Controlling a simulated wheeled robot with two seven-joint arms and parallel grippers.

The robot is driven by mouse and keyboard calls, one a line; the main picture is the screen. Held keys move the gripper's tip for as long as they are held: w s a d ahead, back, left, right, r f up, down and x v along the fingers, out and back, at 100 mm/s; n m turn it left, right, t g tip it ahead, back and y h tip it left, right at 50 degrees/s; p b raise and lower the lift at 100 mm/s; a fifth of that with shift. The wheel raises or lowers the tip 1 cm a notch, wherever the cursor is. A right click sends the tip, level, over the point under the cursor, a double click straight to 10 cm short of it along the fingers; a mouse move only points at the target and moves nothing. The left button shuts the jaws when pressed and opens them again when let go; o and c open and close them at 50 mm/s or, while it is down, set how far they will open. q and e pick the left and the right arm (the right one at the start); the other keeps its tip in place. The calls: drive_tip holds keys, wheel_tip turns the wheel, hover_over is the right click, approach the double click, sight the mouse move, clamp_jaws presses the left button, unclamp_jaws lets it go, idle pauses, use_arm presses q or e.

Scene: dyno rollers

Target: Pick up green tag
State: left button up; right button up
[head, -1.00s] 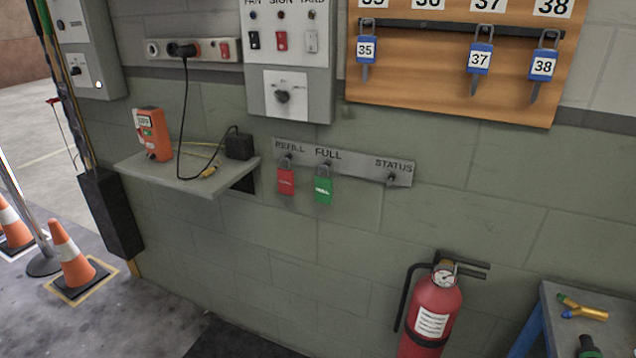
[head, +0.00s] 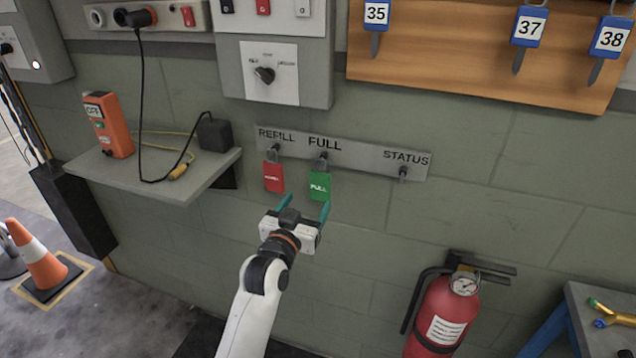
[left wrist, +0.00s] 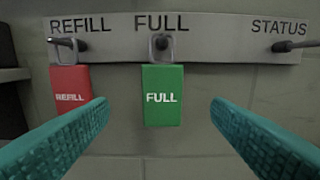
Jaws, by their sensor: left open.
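The green tag (head: 320,185), marked FULL, hangs by its loop from the hook under FULL on the grey wall plate (head: 353,160). In the left wrist view the green tag (left wrist: 162,97) is near the middle, between the two fingers but beyond their tips. My left gripper (head: 297,207) is open and empty, just below the tags and apart from the green tag. Its teal fingers (left wrist: 160,115) spread wide in the wrist view. The left finger overlaps the lower part of the red REFILL tag (left wrist: 70,82) in that view. My right gripper is not in view.
The red tag (head: 273,177) hangs close to the left of the green one. The STATUS hook (head: 403,173) is empty. A shelf (head: 200,177) with an orange device (head: 108,125) juts out at left. A fire extinguisher (head: 443,312) is at lower right.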

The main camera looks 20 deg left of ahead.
sight(319, 184)
use_arm(q)
drive_tip(key=w, duration=0.3)
drive_tip(key=shift+w+f, duration=0.1)
drive_tip(key=shift+w, duration=0.2)
drive_tip(key=shift+w+d+f+p, duration=0.1)
drive_tip(key=shift+w+d+p, duration=0.05)
drive_tip(key=shift+w, duration=1.2)
drive_tip(key=shift+w+d+p, duration=0.15)
drive_tip(key=shift+w, duration=1.15)
drive_tip(key=shift+c, duration=0.4)
drive_tip(key=c, duration=1)
drive_tip(key=shift+o, duration=0.2)
drive_tip(key=shift+r, duration=0.4)
drive_tip(key=s, duration=1.8)
drive_tip(key=shift+a+r+b, duration=0.3)
drive_tip(key=shift+r+b, duration=0.1)
drive_tip(key=shift+b, duration=0.05)
